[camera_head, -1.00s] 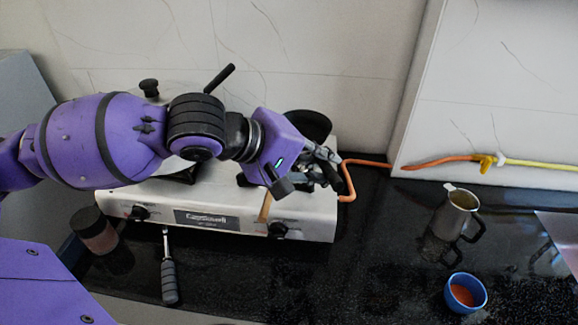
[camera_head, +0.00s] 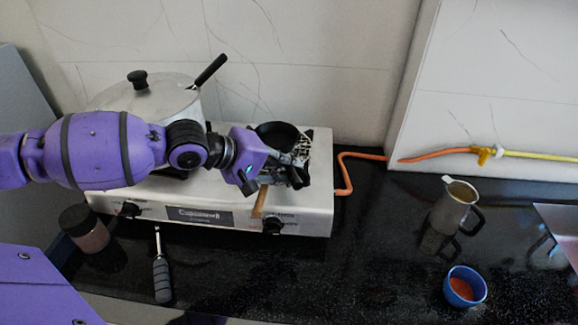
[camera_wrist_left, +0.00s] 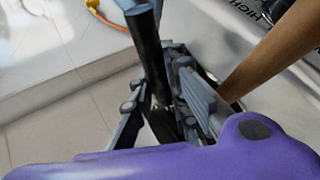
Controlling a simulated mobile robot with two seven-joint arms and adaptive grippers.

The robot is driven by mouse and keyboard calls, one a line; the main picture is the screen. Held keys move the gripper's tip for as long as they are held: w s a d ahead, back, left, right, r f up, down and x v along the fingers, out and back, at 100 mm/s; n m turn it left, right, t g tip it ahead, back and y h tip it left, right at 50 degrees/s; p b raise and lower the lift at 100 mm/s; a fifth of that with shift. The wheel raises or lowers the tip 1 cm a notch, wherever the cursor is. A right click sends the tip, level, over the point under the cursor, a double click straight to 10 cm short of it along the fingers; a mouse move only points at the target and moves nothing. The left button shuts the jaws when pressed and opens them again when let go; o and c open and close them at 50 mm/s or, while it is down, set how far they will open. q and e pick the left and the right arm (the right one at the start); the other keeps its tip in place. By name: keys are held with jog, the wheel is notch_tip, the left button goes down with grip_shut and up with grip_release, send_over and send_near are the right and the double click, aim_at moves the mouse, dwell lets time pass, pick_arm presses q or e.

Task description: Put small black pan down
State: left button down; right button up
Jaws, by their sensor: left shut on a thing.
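The small black pan (camera_head: 276,135) is at the right part of the stove (camera_head: 318,205), over its right burner area. My left gripper (camera_head: 298,172) is in front of the pan and partly covers it. It is shut on the pan's handle, a dark bar (camera_wrist_left: 150,60) between the fingers in the wrist view. The pan's underside is hidden, so I cannot tell whether it rests on the burner. My right gripper is not in view.
A wooden handle (camera_head: 259,202) sticks out at the stove front, close to my gripper. A lidded silver pot (camera_head: 165,98) stands behind my arm. An orange hose (camera_head: 347,178) runs right of the stove. A metal jug (camera_head: 452,207) and blue bowl (camera_head: 465,288) stand farther right.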

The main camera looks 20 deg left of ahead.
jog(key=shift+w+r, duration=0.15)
pick_arm(q)
jog(key=c, duration=2)
grip_release()
jog(key=shift+f, duration=0.1)
jog(key=shift+a+r, duration=0.1)
jog(key=shift+r, duration=0.1)
jog(key=p+v, duration=0.2)
jog(key=v, duration=0.9)
jog(key=shift+s+a+r, duration=0.2)
jog(key=shift+s, duration=0.1)
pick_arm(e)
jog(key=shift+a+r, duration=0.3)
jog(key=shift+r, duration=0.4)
